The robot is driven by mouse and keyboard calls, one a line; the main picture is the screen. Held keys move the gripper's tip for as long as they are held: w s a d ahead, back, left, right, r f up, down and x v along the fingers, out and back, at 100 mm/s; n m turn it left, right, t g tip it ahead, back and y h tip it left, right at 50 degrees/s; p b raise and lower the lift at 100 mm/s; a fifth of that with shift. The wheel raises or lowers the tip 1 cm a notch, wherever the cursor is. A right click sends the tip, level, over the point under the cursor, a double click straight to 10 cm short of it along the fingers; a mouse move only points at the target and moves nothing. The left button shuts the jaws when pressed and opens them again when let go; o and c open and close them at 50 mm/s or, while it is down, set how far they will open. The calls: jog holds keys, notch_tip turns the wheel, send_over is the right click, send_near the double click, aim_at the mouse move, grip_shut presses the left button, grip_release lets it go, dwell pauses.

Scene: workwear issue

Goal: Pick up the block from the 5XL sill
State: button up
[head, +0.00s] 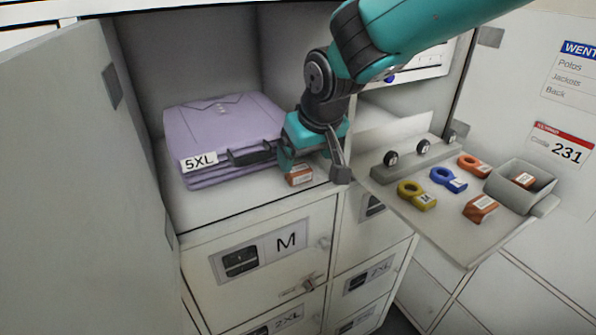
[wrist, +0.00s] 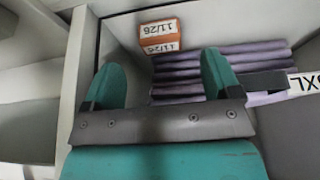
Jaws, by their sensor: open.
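The orange-brown block (head: 299,175) with a white label lies on the sill of the open 5XL compartment, in front of the folded lilac clothes (head: 222,125). In the wrist view the block (wrist: 160,37) shows its label, 11/26, upside down, beyond the fingertips and beside the stacked clothes. My gripper (head: 297,160) is open, just above and behind the block in the head view. In the wrist view my gripper (wrist: 162,68) has its two teal fingers apart, with nothing between them. The block looks clear of both fingers.
An open grey door (head: 75,180) stands at the left. To the right, a shelf (head: 445,225) holds yellow, blue and orange tags, another brown block (head: 480,208) and a grey bin (head: 535,195) with a block inside. The shut M door (head: 262,255) is below the sill.

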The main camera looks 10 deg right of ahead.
aim_at(301, 171)
jog(key=p+x, duration=0.1)
jog(key=x, duration=0.4)
jog(key=shift+f, duration=0.15)
jog(key=c, duration=1)
jog(key=shift+b, duration=0.3)
